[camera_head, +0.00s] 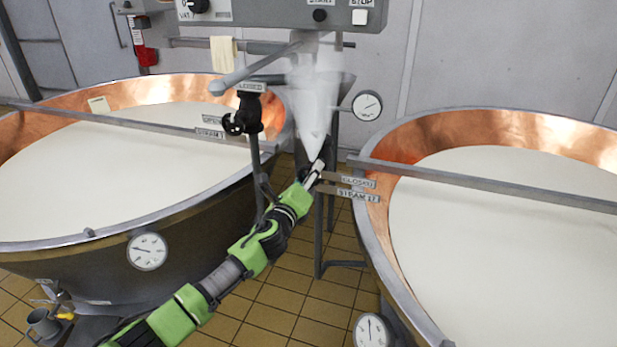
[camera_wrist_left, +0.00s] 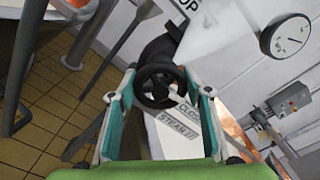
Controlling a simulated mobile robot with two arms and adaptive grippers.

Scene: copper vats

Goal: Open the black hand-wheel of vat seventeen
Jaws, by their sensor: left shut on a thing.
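The black hand-wheel (camera_wrist_left: 160,69) sits between the fingers of my left gripper (camera_wrist_left: 160,88) in the left wrist view. The fingers lie at either side of its rim, and the gripper is shut on it. In the head view my left gripper (camera_head: 317,172) is at the post between the two vats and hides most of the wheel. Beside it are a plate reading CLOSED (camera_head: 358,182) and one reading STEAM 17 (camera_head: 358,195). Vat seventeen (camera_head: 377,235), copper-lined and full of white liquid, stands at the right. My right gripper is not in view.
A white, see-through plume (camera_head: 316,100) rises above my left gripper. Another copper vat (camera_head: 190,208) stands at the left, with its own black hand-wheel (camera_head: 233,124). A dial gauge (camera_head: 367,105) is behind. Tiled floor (camera_head: 290,300) shows between the vats.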

